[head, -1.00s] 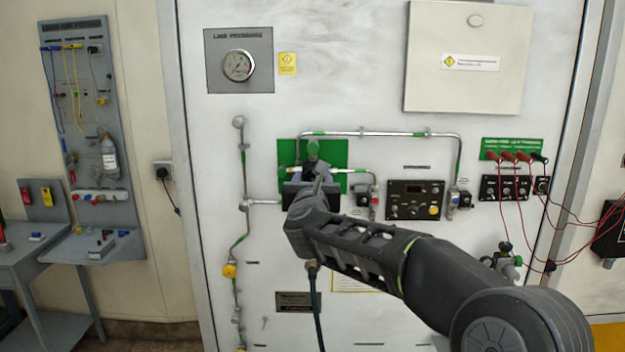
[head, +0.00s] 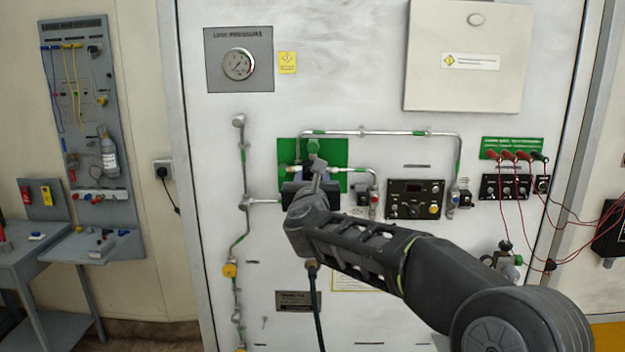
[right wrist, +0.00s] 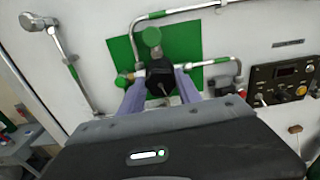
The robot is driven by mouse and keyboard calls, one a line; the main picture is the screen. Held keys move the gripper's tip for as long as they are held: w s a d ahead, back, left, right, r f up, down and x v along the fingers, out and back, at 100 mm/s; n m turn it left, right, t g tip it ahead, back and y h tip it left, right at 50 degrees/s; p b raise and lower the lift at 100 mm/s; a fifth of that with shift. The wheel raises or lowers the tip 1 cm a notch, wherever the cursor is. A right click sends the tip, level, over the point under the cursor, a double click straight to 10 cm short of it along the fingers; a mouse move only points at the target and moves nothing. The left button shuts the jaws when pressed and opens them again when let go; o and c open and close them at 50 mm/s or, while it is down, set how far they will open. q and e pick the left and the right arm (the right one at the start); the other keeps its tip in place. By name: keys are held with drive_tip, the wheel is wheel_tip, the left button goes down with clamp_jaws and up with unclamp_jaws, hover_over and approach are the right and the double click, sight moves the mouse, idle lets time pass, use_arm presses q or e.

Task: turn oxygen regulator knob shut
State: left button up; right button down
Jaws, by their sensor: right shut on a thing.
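The black regulator knob (right wrist: 158,74) sits in front of a green backing plate (right wrist: 186,45), with a round green fitting (right wrist: 151,36) just above it. In the right wrist view my right gripper (right wrist: 160,82) has one finger on each side of the knob and is shut on it. In the head view the right gripper (head: 316,177) is in front of the green plate (head: 340,154) and hides most of the knob. The knob's marks cannot be read. My left gripper is not in view.
Metal pipes (head: 381,134) run above and to the right of the plate. A black control panel (head: 415,199) is to the right. A pressure gauge (head: 238,65) is at the upper left. Red leads (head: 505,220) hang at far right.

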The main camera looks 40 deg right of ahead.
drive_tip(key=n, duration=0.3)
drive_tip(key=shift+a+b, duration=0.1)
drive_tip(key=shift+b, duration=0.2)
drive_tip(key=n, duration=0.4)
drive_tip(key=shift+w+n, duration=0.1)
drive_tip(key=shift+n, duration=0.3)
drive_tip(key=n+p, duration=0.1)
drive_tip(key=n, duration=0.3)
drive_tip(key=shift+a+n, duration=0.1)
drive_tip(key=shift+n, duration=0.2)
drive_tip(key=n+p, duration=0.1)
drive_tip(key=n, duration=0.2)
drive_tip(key=shift+f+n, duration=0.15)
drive_tip(key=shift+n, duration=0.15)
drive_tip(key=n+p, duration=0.2)
drive_tip(key=n, duration=0.3)
drive_tip(key=shift+f+p, duration=0.1)
drive_tip(key=shift+p, duration=0.2)
drive_tip(key=n+p, duration=0.2)
drive_tip(key=n, duration=0.3)
drive_tip(key=shift+f+n+p, duration=0.1)
drive_tip(key=shift+n+p, duration=0.2)
drive_tip(key=shift+n, duration=0.1)
drive_tip(key=shift+f+n+p, duration=0.15)
drive_tip(key=shift+n+p, duration=0.1)
drive_tip(key=shift+n, duration=1.2)
drive_tip(key=shift+f+n+p, duration=0.1)
drive_tip(key=shift+n+p, duration=0.15)
drive_tip(key=shift+n, duration=1.2)
